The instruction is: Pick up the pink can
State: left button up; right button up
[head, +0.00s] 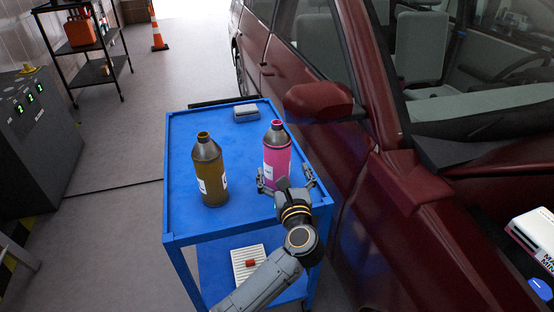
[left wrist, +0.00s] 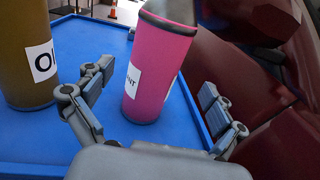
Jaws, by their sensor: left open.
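The pink can (head: 276,154) is a pink bottle-shaped can with a dark shoulder and a white label, standing upright on the blue cart's top (head: 236,198). It also shows in the left wrist view (left wrist: 156,72), where it stands ahead of the fingers. My left gripper (head: 285,180) is open at the near side of the can, with one finger towards each side of it. In the left wrist view my left gripper (left wrist: 152,98) has its fingers spread wide and nothing is gripped. My right gripper is not in view.
An olive-brown bottle (head: 209,172) stands left of the pink can, also close to the left finger in the wrist view (left wrist: 28,60). The dark red car (head: 345,150) stands close on the right.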

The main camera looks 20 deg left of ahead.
aim_at(280, 163)
pick_arm(q)
jog(key=x, duration=0.2)
jog(key=p+x, duration=0.1)
jog(key=x, duration=0.2)
jog(key=shift+a+f, duration=0.2)
jog(key=shift+f, duration=0.05)
jog(key=shift+c, duration=0.2)
jog(key=c, duration=1.8)
jog(key=shift+r, duration=0.15)
jog(key=shift+c, duration=0.4)
jog(key=shift+r, duration=0.1)
